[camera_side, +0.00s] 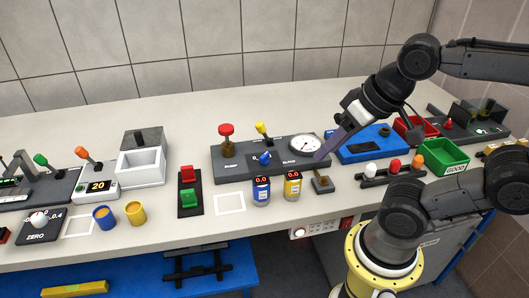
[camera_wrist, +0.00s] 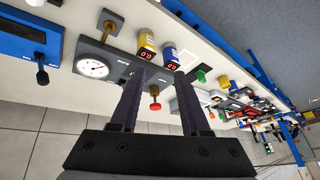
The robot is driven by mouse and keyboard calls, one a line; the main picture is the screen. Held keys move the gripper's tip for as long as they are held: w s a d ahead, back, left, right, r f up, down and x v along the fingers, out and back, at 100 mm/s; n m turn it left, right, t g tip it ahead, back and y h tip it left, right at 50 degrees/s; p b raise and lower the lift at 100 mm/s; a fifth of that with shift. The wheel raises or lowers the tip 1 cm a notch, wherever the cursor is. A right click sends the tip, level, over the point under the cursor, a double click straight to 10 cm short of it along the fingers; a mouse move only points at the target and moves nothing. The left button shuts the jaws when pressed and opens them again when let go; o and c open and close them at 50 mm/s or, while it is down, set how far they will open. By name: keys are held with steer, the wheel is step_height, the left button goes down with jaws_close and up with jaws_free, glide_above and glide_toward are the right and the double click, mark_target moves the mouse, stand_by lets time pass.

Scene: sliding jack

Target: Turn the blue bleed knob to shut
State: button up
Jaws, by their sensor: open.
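The blue bleed knob (camera_side: 265,158) sits on a dark panel (camera_side: 231,173), between a red-topped plunger (camera_side: 226,134) and a round white gauge (camera_side: 305,145). The gauge (camera_wrist: 92,68) and red plunger top (camera_wrist: 154,91) show there; I cannot make out the blue knob, which a finger may hide.
A blue canister (camera_side: 261,190) and a yellow canister (camera_side: 292,186), both reading 0.0, stand before the panel. A small block with a brass post (camera_side: 322,182) is beside them. A blue box (camera_side: 370,146) and green bin (camera_side: 446,156) lie right.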

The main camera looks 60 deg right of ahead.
steer(key=w+r+m+g, duration=0.1)
steer(key=w+r+m, duration=0.35)
steer(key=m, duration=0.25)
steer(key=m+g, duration=0.4)
steer(key=m, duration=0.4)
glide_above(265, 155)
step_height(265, 155, down, 6)
step_height(265, 155, down, 14)
steer(key=shift+w+r, duration=0.1)
steer(key=shift+r, duration=0.15)
jaws_close()
